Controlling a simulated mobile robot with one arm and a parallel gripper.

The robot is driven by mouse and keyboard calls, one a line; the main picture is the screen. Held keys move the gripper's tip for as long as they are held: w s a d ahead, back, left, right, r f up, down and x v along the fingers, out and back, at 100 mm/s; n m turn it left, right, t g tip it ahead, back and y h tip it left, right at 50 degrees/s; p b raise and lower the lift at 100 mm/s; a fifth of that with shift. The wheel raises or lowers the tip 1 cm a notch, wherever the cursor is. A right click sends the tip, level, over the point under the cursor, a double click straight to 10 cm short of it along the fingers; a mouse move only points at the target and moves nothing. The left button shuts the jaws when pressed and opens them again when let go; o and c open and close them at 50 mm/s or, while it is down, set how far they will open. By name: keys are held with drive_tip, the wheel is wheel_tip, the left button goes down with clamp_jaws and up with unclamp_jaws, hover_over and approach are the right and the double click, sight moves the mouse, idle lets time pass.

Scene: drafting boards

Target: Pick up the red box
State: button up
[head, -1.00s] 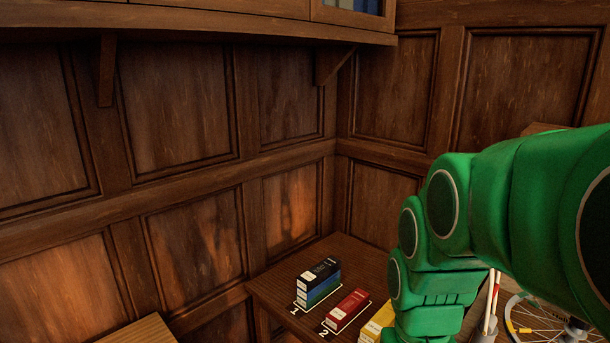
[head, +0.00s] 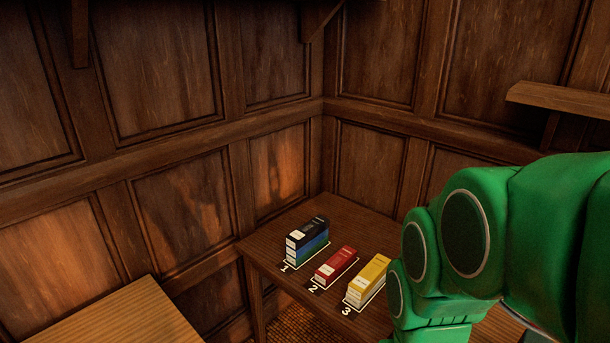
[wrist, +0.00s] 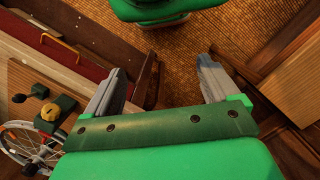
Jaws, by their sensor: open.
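The red box (head: 336,265) lies on the dark wooden table in the head view, in the marked spot numbered 2. A stack of black, blue and green boxes (head: 307,243) stands to its left at number 1. A stack with a yellow box (head: 368,278) on top stands to its right at number 3. My gripper (wrist: 163,80) shows in the wrist view with its two grey fingers wide apart and nothing between them. It points down toward a woven brown floor. The red box is not seen in the wrist view. In the head view my green arm hides the table's right part.
The dark table (head: 345,213) stands in the corner against panelled walls. A lighter wooden surface (head: 110,315) is at the lower left. A wall shelf (head: 560,100) juts out at the right. The wrist view shows a spoked wheel (wrist: 28,145) at the left.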

drive_tip(key=w+d+m+t+h, duration=0.1)
drive_tip(key=w+d+m, duration=0.15)
drive_tip(key=w, duration=0.65)
drive_tip(key=w+d+m, duration=0.1)
drive_tip(key=w+d, duration=0.2)
drive_tip(key=w, duration=0.6)
drive_tip(key=m+t+h, duration=0.1)
drive_tip(key=m+t, duration=0.2)
drive_tip(key=m, duration=0.2)
hover_over(336, 261)
drive_tip(key=s+a, duration=0.2)
wheel_tip(336, 261, down, 25)
drive_tip(key=shift+r, duration=0.15)
drive_tip(key=shift+w+a+f, duration=0.1)
drive_tip(key=shift+w+f, duration=0.05)
drive_tip(key=shift+f, duration=0.2)
drive_tip(key=shift+d+x, duration=0.2)
drive_tip(key=shift+x, duration=1.7)
drive_tip(key=shift+d+x, duration=0.2)
drive_tip(key=shift+x, duration=1.7)
drive_tip(key=shift+r, duration=0.1)
drive_tip(key=c, duration=1.3)
